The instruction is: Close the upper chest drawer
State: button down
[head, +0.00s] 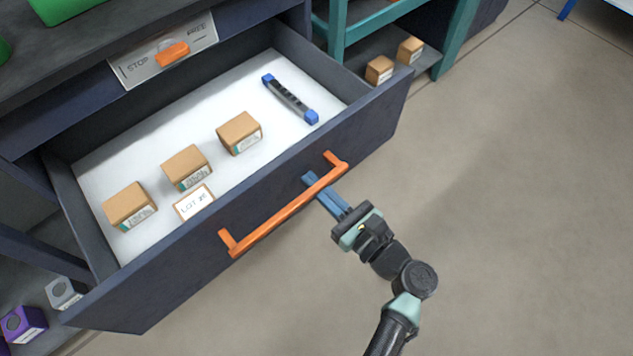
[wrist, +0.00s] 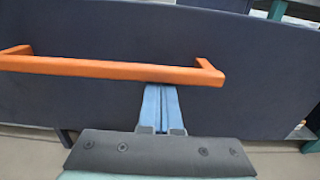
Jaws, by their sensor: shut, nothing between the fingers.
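The upper chest drawer (head: 150,290) is pulled out, its dark front facing me. An orange bar handle (head: 285,212) runs across that front; it also shows in the wrist view (wrist: 110,69). My gripper (head: 309,180) is shut and empty, its blue fingers together near the right end of the handle. In the wrist view the fingertips (wrist: 163,88) reach to the bar and their ends are hidden behind it. I cannot tell whether they touch the bar or the drawer front.
Inside the drawer are several small cardboard boxes (head: 239,133), a LOT card (head: 194,203) and a blue-ended dark tool (head: 290,99). A STOP panel with an orange switch (head: 172,54) sits above. A teal shelf (head: 455,45) stands right. The floor (head: 530,220) at right is clear.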

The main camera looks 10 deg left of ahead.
jog(key=b+x, duration=0.8)
jog(key=x, duration=2.1)
jog(key=shift+w+a+r, duration=0.2)
jog(key=shift+r, duration=0.05)
